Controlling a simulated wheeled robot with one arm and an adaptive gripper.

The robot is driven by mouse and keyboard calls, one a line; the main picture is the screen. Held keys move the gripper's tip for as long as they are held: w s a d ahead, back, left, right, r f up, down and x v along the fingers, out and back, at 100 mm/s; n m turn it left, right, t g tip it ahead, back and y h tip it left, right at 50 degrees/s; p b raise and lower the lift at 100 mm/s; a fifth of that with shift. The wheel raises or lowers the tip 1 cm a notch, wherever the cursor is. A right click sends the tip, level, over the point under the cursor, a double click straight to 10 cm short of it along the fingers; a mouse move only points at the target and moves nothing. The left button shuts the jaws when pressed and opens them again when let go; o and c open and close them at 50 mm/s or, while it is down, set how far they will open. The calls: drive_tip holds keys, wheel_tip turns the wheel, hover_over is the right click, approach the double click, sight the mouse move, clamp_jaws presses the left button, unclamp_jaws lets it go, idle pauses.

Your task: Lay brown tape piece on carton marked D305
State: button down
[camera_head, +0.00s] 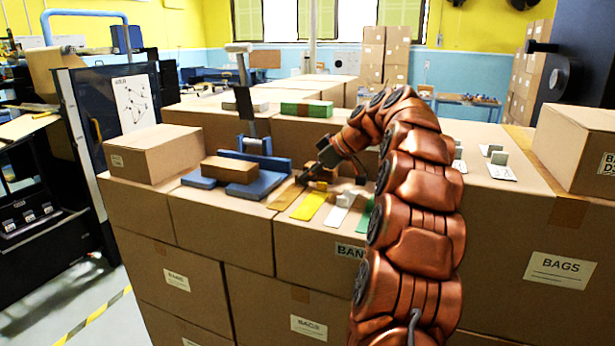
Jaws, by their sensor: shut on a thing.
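My gripper (304,180) is at the left end of a row of tape pieces on the carton tops. It is shut on the brown tape piece (285,199), at its upper end; the fingers partly hide the grip. The brown strip appears to lie at or just above the carton top. A carton at the right edge (573,146) has a label that begins "BAN" and "D3"; the rest is cut off by the frame, so I cannot tell if it reads D305. Another closed carton (152,155) on the left has a label too small to read.
Yellow (309,207), white (336,216) and green (365,218) tape pieces lie right of the brown one. A blue stand (257,186) with a brown block (229,170) is close on the left. My arm hides part of the middle. White pieces (501,172) lie farther right.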

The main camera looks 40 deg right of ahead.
drive_tip(key=c, duration=1.6)
unclamp_jaws()
drive_tip(key=shift+r, duration=0.1)
drive_tip(key=shift+r+p, duration=0.15)
drive_tip(key=shift+p, duration=0.2)
drive_tip(key=p+v, duration=0.1)
drive_tip(key=v, duration=1)
drive_tip(key=shift+s+d+r, duration=0.2)
drive_tip(key=shift+s+r, duration=0.05)
drive_tip(key=shift+s, duration=0.05)
